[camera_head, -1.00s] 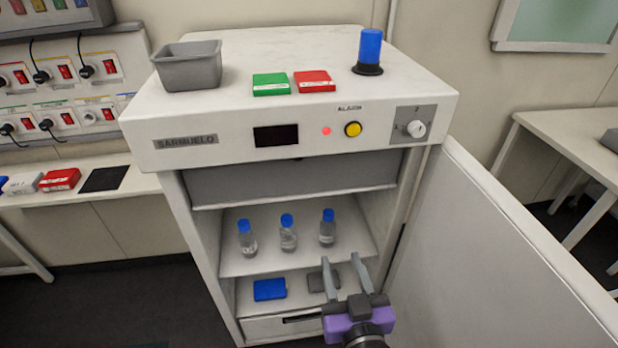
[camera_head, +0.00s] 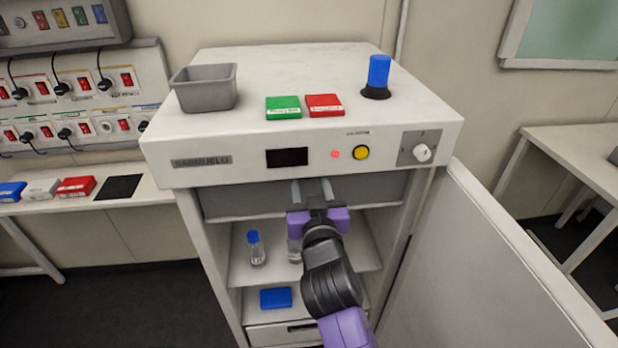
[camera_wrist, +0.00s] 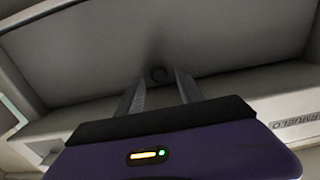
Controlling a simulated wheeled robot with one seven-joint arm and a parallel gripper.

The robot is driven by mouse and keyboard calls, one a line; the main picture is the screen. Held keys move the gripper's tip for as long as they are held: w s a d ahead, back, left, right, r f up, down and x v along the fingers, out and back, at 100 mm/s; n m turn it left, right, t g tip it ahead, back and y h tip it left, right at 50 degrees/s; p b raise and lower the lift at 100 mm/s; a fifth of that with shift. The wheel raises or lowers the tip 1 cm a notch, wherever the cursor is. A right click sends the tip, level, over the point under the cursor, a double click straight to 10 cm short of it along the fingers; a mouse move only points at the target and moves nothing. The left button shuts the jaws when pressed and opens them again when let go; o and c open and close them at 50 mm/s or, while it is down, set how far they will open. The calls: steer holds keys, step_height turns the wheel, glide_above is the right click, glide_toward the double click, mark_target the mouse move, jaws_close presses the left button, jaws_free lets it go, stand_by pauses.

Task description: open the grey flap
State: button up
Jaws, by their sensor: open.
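The grey flap (camera_head: 240,200) is a wide panel at the top of the cabinet's opening, just under the control panel. It hangs closed.
The cabinet door (camera_head: 490,260) stands open on the right. Bottles with blue caps (camera_head: 255,248) stand on the shelf below, partly hidden by my arm. A blue box (camera_head: 276,298) lies lower. A grey bin (camera_head: 205,92) and a blue lamp (camera_head: 378,75) stand on top.

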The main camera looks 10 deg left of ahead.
steer(key=shift+w+a, duration=0.15)
steer(key=shift+w, duration=0.35)
jaws_close()
stand_by(1.2)
